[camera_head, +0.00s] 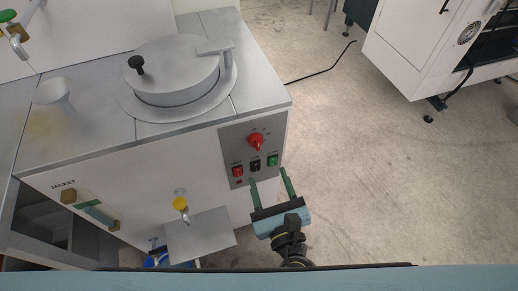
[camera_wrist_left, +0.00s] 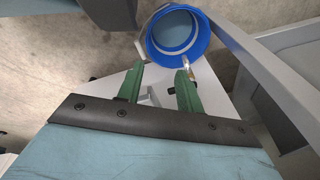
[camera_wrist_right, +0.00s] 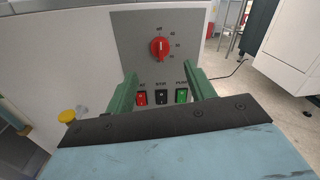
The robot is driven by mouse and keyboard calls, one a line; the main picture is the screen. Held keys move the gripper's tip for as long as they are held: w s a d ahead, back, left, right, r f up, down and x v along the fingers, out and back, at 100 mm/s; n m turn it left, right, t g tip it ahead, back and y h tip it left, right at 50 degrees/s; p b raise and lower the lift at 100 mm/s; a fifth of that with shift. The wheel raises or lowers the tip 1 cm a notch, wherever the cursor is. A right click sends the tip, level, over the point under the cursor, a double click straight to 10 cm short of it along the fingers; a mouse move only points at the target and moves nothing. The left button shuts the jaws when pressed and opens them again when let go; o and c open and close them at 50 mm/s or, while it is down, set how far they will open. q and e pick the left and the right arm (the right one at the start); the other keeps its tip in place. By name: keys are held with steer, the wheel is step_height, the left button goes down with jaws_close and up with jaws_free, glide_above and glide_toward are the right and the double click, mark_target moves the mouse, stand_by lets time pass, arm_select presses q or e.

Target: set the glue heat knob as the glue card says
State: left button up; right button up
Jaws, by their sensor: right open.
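The red heat knob (camera_head: 256,139) is on the grey control panel (camera_head: 231,149) on the machine's front, above a row of red, black and green switches. In the right wrist view the knob (camera_wrist_right: 160,48) has a white mark that points roughly straight up, with small scale labels above and to its right that are hard to read. My right gripper (camera_head: 268,175) is open and empty, in front of and below the knob, not touching it. My left gripper (camera_wrist_left: 161,70) is open near a blue-rimmed bucket; it does not show in the head view. I make out no glue card.
A yellow-handled valve (camera_head: 180,204) sticks out above a grey plate (camera_head: 204,237). The blue bucket (camera_wrist_left: 154,47) stands low. Open floor lies to the right.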

mark_target(258, 147)
steer(key=x, duration=0.8)
arm_select(q)
steer(key=shift+w+d+r+b, duration=0.15)
steer(key=shift+w+r+b, duration=0.15)
steer(key=shift+w+r, duration=0.3)
arm_select(e)
steer(key=shift+w+a, duration=0.15)
steer(key=shift+w, duration=0.55)
steer(key=shift+c, duration=0.4)
steer(key=c, duration=0.9)
arm_select(q)
steer(key=shift+s+f, duration=0.1)
